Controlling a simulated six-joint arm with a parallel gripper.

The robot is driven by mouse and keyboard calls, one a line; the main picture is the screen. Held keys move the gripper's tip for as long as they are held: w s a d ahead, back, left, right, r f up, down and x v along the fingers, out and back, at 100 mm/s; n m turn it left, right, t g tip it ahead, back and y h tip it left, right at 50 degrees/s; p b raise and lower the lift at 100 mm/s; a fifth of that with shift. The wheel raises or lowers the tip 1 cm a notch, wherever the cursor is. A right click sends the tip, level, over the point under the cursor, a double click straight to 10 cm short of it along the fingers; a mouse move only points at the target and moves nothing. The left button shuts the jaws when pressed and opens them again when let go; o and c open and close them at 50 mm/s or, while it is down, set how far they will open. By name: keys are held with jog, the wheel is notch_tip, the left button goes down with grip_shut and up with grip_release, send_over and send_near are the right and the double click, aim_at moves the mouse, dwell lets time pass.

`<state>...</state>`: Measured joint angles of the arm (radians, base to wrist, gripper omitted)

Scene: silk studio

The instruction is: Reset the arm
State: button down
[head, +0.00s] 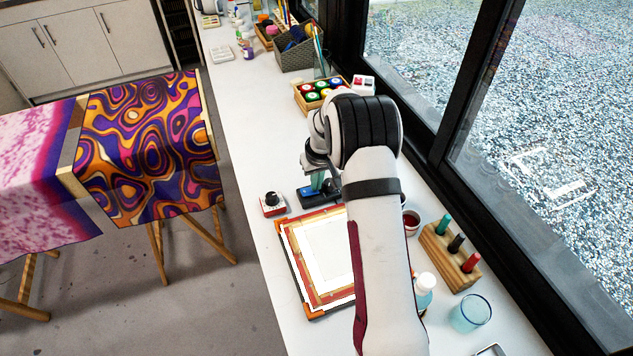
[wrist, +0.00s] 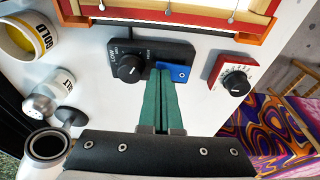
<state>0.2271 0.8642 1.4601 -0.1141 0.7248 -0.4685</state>
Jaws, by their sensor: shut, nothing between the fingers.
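My gripper (wrist: 160,76) shows in the wrist view with its two green fingers together and nothing between them. Its tips are at the near edge of a blue rocker (wrist: 173,72) on a black control box (wrist: 180,49); I cannot tell whether they touch it. The box also has a black dial (wrist: 130,68). In the head view my gripper (head: 317,182) points down over the same control box (head: 322,195), and my arm hides much of the area around it.
A red-and-white box with a black knob (wrist: 236,82) stands beside the control box. A wooden frame (head: 294,270) lies close by. The left table strip is clear.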

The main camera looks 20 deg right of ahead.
notch_tip(320, 180, up, 4)
jog(key=shift+r, duration=0.1)
dwell(0.4)
